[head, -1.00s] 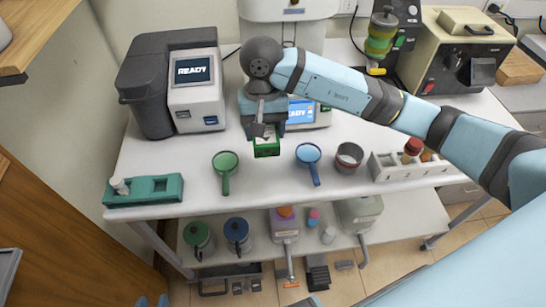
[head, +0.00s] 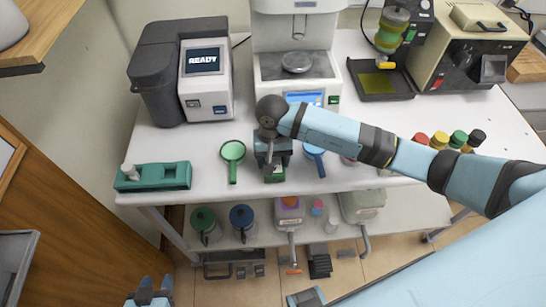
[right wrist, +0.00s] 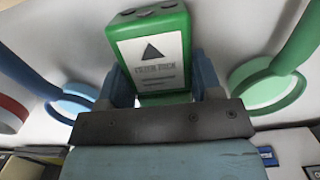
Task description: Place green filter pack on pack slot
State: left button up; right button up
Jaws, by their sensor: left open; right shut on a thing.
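The green filter pack (head: 274,177) is in the jaws of my right gripper (head: 273,163), near the table's front edge between the green and blue round-headed tools. In the right wrist view the filter pack (right wrist: 152,48), with a white label and dark triangle, sits between the blue fingers of the right gripper (right wrist: 163,85). A teal holder (head: 178,177) with recesses and a white piece stands at the table's left front; I cannot tell whether it is the pack slot. My left gripper (head: 150,290) is open and empty at the bottom left, away from the table.
The green round-headed tool (head: 233,151) lies left of the pack and the blue one (head: 314,153) right of it. The READY machine (head: 205,80) and a white machine (head: 297,30) stand behind. The white tabletop (head: 170,143) is clear between the teal holder and the READY machine.

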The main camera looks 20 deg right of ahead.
jog(key=shift+f, duration=0.1)
jog(key=o, duration=1)
